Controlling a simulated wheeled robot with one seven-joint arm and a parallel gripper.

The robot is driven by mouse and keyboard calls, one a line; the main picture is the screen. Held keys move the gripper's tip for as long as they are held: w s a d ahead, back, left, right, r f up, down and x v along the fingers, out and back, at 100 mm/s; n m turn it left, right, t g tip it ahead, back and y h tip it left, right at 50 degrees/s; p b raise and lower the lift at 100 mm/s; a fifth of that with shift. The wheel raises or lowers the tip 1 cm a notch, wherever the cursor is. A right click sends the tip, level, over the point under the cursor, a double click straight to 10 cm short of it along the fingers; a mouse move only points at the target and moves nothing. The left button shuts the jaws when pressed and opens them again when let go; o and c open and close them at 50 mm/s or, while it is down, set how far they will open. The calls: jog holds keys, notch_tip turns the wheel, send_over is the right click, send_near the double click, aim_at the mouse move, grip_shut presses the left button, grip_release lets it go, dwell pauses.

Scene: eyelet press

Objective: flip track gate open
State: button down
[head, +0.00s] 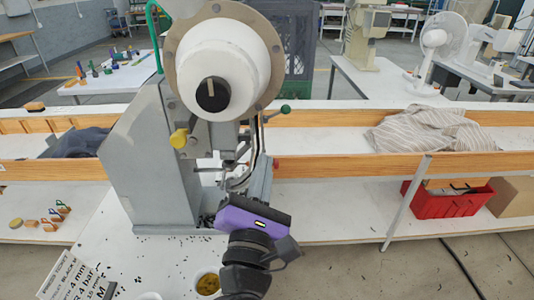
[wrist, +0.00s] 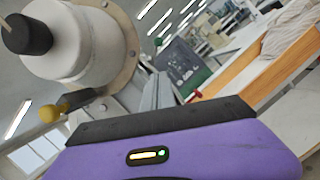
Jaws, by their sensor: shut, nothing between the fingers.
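The eyelet press (head: 150,160) stands on the white table, with a white round hopper and black knob (head: 212,94) at its top. A grey track (head: 262,178) runs down from under the hopper towards my gripper; it also shows in the wrist view (wrist: 151,92). A small lever with a green ball (head: 285,109) sticks out right of the hopper, and a red knob (head: 276,163) lies lower down. I cannot tell which part is the track gate. My purple gripper (head: 253,214) is at the track's lower end, shut and empty; its fingertips are hidden.
A cup of eyelets (head: 208,284) stands near my wrist, with loose black bits on the table. Wooden-railed benches, a striped cloth (head: 430,130) and a red crate (head: 447,199) lie right.

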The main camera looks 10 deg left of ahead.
jog(key=shift+b+v, duration=0.35)
jog(key=shift+v, duration=1.7)
